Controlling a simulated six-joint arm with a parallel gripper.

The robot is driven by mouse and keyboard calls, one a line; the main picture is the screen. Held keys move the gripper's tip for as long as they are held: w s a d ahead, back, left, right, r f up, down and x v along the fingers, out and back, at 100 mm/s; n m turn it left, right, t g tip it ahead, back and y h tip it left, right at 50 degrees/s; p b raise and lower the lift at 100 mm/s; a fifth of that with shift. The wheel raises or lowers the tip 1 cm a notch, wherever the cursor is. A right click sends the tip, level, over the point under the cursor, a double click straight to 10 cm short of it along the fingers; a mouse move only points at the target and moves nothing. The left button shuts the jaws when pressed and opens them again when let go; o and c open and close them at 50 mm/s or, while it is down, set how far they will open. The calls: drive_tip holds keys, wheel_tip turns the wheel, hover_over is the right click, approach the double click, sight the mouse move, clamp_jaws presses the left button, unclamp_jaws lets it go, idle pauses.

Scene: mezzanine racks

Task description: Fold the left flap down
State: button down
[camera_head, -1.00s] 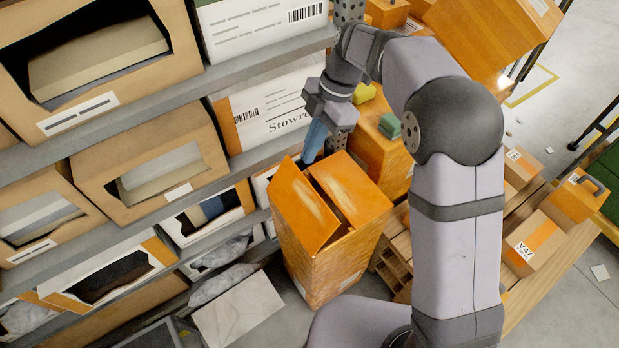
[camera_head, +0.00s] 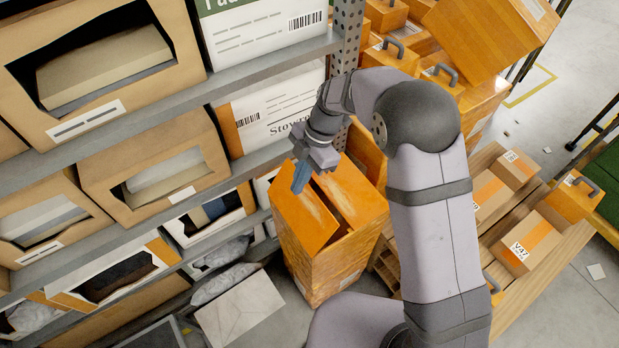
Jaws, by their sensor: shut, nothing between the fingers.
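The tall orange carton (camera_head: 322,275) stands on the floor beside the rack. Its left flap (camera_head: 306,219) slopes upward, with a gap between it and the right flap (camera_head: 350,192). The right flap slants over the other side of the opening. My gripper (camera_head: 298,188), with blue fingers, is shut and empty at the upper part of the left flap. The fingers overlap the flap's upper edge in the picture and hide part of it. I cannot tell whether they touch it.
A metal rack shelf (camera_head: 160,110) with open-fronted boxes stands close on the left. A pallet (camera_head: 560,250) with small parcels (camera_head: 530,243) lies to the right. Stacked orange boxes (camera_head: 500,40) stand behind. A white carton (camera_head: 240,312) sits left of the orange carton.

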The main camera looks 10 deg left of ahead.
drive_tip(key=shift+w+d+f+p, duration=0.85)
drive_tip(key=shift+w+d+f, duration=0.3)
drive_tip(key=shift+f, duration=0.15)
wheel_tip(320, 180, down, 4)
drive_tip(key=w+d+g+y+b, duration=0.2)
drive_tip(key=w+d+b, duration=0.1)
drive_tip(key=b, duration=1.2)
hover_over(334, 196)
drive_tip(key=f, duration=0.5)
drive_tip(key=shift+s+a, duration=0.2)
drive_tip(key=shift+a, duration=0.1)
drive_tip(key=shift+w+d+f+b, duration=0.15)
drive_tip(key=shift+f+b, duration=0.35)
drive_tip(key=shift+f, duration=0.05)
drive_tip(key=shift+w+d+f+g+y+b, duration=0.1)
drive_tip(key=shift+w+f+g+y+b, duration=0.05)
drive_tip(key=shift+f+g+y+b, duration=0.3)
drive_tip(key=shift+r, duration=0.1)
drive_tip(key=shift+b+v, duration=0.5)
drive_tip(key=shift+v, duration=3.1)
